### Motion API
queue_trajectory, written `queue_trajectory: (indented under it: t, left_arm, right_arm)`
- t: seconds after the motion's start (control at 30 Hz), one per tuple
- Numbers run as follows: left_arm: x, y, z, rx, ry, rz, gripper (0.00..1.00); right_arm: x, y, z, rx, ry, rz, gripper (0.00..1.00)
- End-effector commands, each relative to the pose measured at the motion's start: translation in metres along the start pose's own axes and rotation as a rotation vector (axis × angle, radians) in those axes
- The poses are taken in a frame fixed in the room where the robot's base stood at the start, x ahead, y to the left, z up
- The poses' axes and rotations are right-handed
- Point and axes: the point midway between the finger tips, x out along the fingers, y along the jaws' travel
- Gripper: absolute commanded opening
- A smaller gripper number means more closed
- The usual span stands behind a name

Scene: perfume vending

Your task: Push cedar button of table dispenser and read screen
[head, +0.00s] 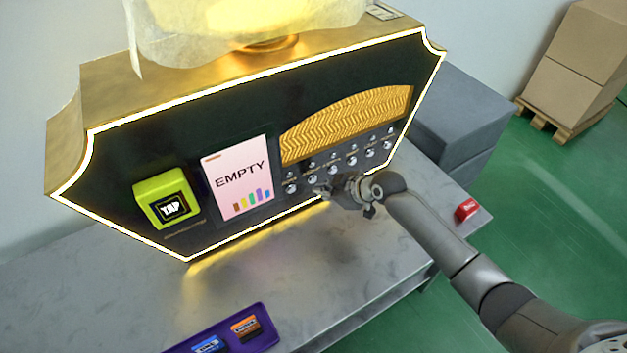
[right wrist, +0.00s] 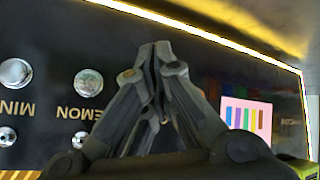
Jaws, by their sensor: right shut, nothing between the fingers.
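The table dispenser (head: 110,140) is a black panel in a gold case with a glowing white edge. Its pink screen (head: 238,178) reads "EMPTY" above several coloured bars; the screen also shows in the right wrist view (right wrist: 246,116). Silver buttons (head: 351,160) sit in rows under a gold patterned grille. In the right wrist view, upside-down labels by two buttons (right wrist: 88,83) look like "MINT" and "LEMON". I cannot read a cedar label. My right gripper (head: 322,192) is shut and empty, fingertips at the panel near the lower-left buttons; contact is unclear. My left gripper is not in view.
A yellow-green "TAP" unit (head: 166,197) is left of the screen. A purple tray (head: 268,335) with small labelled boxes lies on the grey table (head: 330,260). A red box (head: 466,210) lies near its right edge. Cardboard boxes (head: 570,75) stand on a pallet behind.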

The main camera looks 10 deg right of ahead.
Motion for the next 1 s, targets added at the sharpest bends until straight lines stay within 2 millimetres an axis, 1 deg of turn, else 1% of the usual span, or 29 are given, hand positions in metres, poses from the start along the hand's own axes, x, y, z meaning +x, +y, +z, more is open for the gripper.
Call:
queue_trajectory:
  t: [0.53, 0.8, 1.0]
  left_arm:
    - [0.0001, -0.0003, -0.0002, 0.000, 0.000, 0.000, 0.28]
    - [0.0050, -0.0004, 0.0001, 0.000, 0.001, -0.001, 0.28]
    - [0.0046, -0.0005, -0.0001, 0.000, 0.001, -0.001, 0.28]
  right_arm:
    - [0.0001, 0.0001, 0.0002, 0.000, 0.000, 0.000, 0.00]
    - [0.0058, 0.0037, -0.0031, 0.000, -0.001, 0.000, 0.00]
    - [0.0058, 0.0042, -0.0042, 0.000, -0.001, 0.000, 0.00]
